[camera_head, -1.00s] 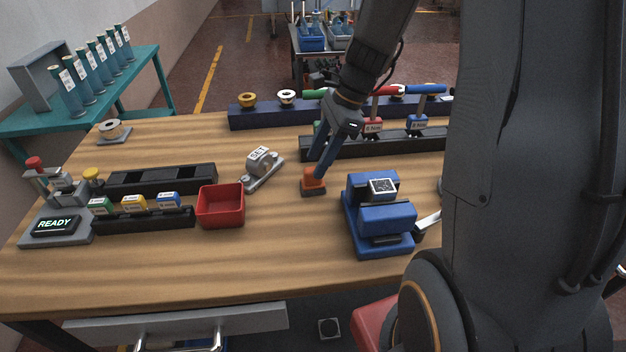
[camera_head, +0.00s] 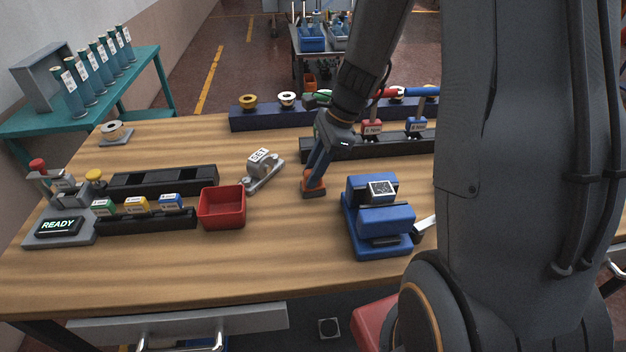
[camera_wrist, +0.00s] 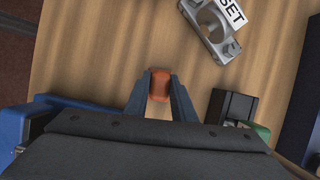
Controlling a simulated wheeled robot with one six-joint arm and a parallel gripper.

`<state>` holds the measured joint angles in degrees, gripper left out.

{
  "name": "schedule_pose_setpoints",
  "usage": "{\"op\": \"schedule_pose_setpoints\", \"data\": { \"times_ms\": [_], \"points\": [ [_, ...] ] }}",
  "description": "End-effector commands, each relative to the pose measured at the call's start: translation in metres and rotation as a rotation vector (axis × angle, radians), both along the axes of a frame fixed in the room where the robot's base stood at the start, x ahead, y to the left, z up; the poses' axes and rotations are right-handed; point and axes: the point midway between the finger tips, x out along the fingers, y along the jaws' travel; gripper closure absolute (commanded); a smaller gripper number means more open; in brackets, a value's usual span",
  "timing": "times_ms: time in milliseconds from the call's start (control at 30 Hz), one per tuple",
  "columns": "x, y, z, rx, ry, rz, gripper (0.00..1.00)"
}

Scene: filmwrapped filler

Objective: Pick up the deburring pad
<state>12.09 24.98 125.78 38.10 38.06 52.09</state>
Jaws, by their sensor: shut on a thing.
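The deburring pad (camera_head: 314,188) is a small orange block with a dark base. It stands on the wooden table between the grey SET fixture and the blue vise. It also shows in the wrist view (camera_wrist: 159,84), between the fingers. My gripper (camera_head: 313,180) reaches down to it from above, and its two blue-grey fingers are shut on the pad's orange upper part. The wrist view shows my gripper (camera_wrist: 160,88) with a finger on each side of the pad. The pad's base appears to be at the table surface; I cannot tell whether it is lifted slightly.
A blue vise (camera_head: 379,218) stands close to the right. The grey SET fixture (camera_head: 263,169) and a red bin (camera_head: 222,207) are to the left. A black rack (camera_head: 346,147) with coloured labelled blocks stands behind. Bare table (camera_head: 270,260) lies in front.

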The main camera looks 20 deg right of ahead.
Motion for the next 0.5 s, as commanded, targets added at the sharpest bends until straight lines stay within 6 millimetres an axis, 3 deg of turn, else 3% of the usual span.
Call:
{"op": "schedule_pose_setpoints", "data": {
  "times_ms": [233, 500],
  "points": [
    [0.002, 0.0, 0.015, -0.001, -0.005, 0.0, 1.0],
    [0.002, 0.0, 0.064, -0.001, -0.007, 0.0, 1.0]
  ]
}}
